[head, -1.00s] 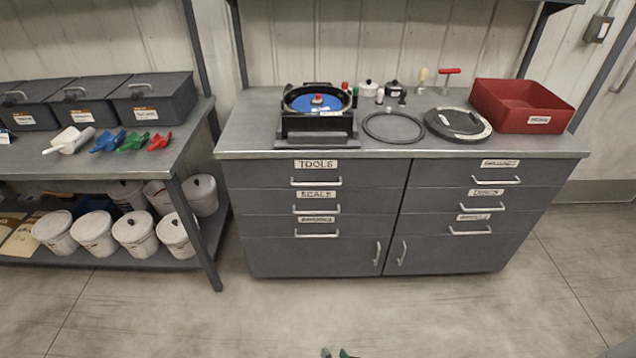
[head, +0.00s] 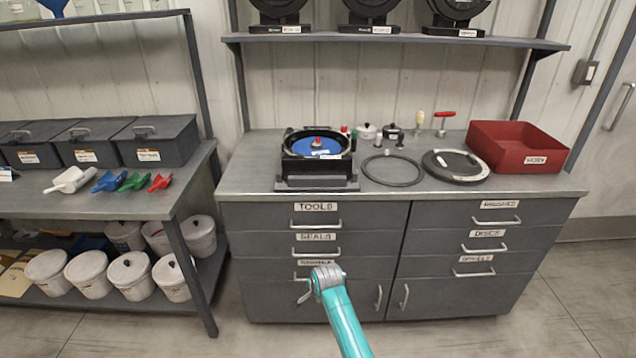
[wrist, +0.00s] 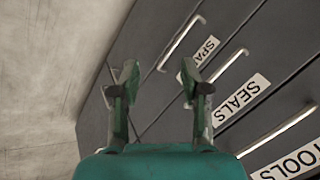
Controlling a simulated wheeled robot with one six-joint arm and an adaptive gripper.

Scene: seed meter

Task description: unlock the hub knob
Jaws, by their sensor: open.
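The seed meter (head: 290,166) stands on the workbench, a black round housing on a dark base. The knob's lock position is too small to tell. My arm rises from the bottom of the head view, well below and in front of the meter, by the lower drawers. My gripper (wrist: 158,78) is open and empty in the wrist view, its two green fingers apart before the drawer fronts. The meter is not in the wrist view.
On the workbench (head: 400,187) lie a black ring (head: 392,184), a dark round cover (head: 440,172) and a red tray (head: 505,161). Small jars and tools stand behind. Drawer handles (wrist: 181,42) stick out near my gripper. A shelf with several round housings hangs above.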

